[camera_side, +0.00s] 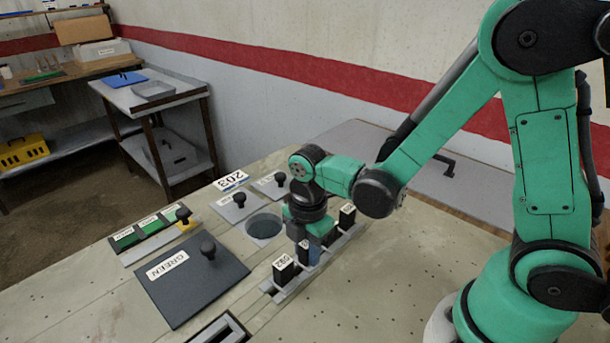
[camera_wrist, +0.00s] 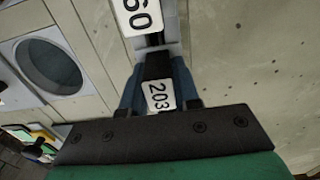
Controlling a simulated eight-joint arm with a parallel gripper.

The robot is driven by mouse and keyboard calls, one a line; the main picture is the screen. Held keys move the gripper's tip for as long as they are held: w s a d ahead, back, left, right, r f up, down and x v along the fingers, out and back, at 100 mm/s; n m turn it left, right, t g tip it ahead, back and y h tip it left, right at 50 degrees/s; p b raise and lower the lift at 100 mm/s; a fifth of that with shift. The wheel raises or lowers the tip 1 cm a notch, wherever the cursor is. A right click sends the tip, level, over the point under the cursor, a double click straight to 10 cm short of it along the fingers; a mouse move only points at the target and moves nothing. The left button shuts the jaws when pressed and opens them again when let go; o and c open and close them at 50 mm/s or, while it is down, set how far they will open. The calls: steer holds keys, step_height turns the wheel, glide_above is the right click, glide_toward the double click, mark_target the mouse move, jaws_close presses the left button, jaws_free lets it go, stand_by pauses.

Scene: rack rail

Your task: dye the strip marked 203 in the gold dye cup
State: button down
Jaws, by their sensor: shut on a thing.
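The strip marked 203 (camera_wrist: 158,95) has a black top with a white label in the wrist view. My gripper (camera_wrist: 158,82) is shut on it, with one blue finger on each side. In the side view my gripper (camera_side: 309,250) is low at the grey rail (camera_side: 282,293), among the other strips. I cannot tell whether the strip is seated or slightly raised. An open round cup (camera_side: 263,226) is in the bench left of the rail. It also shows in the wrist view (camera_wrist: 50,65). No gold marking is readable on it.
A strip with a label ending in 60 (camera_wrist: 137,14) stands close by in the rail. Another strip (camera_side: 347,215) stands at its far end.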

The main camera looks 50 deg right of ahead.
steer(key=shift+r, duration=5.55)
steer(key=shift+w+d+r, duration=0.1)
steer(key=shift+w+d, duration=0.05)
steer(key=shift+w, duration=0.15)
steer(key=w+d, duration=1.1)
steer(key=w, duration=0.1)
steer(key=shift+d+r, duration=0.25)
steer(key=shift+r, duration=0.15)
steer(key=shift+f, duration=0.15)
